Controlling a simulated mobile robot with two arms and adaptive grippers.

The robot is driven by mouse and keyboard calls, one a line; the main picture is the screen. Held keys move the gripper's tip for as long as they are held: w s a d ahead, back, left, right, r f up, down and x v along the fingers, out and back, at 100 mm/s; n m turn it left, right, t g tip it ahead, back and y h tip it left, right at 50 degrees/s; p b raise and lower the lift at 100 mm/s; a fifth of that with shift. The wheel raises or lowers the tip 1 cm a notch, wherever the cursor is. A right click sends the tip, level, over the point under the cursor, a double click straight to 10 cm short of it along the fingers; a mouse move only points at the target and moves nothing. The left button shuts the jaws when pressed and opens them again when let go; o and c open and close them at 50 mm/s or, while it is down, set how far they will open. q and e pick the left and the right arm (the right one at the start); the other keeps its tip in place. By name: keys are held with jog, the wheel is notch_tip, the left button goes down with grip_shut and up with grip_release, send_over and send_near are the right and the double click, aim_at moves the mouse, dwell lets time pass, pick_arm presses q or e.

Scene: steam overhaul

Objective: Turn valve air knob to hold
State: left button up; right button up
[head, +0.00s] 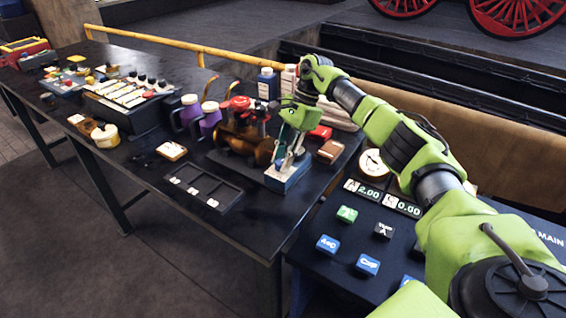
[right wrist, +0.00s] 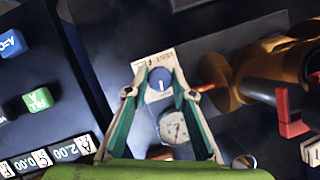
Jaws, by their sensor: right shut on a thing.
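The valve air knob (right wrist: 160,75) is a round blue knob with a white line, on a pale labelled plate (right wrist: 142,67) in the right wrist view. The line points towards the bottom of that picture; the small lettering is too small to read. My right gripper (head: 288,160) reaches down over the blue box (head: 291,178) at the table's right end. In the right wrist view its green-sided fingers are shut on the knob, one on each side. A round dial gauge (right wrist: 173,127) sits just below the knob there. In the head view the fingers hide the knob. My left gripper is not in view.
A brass and red valve assembly (head: 243,135) stands close left of the box. A brown block (head: 330,151) lies to its right. A black tray (head: 202,188) lies in front. A control panel with buttons (head: 347,214) and displays stands at the lower right.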

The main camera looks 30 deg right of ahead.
jog(key=shift+w+n, duration=0.1)
jog(key=shift+n, duration=0.5)
jog(key=shift+r+n+g, duration=0.1)
jog(key=shift+n+g, duration=0.2)
jog(key=o, duration=1.1)
jog(key=v, duration=0.7)
jog(key=shift+r, duration=0.2)
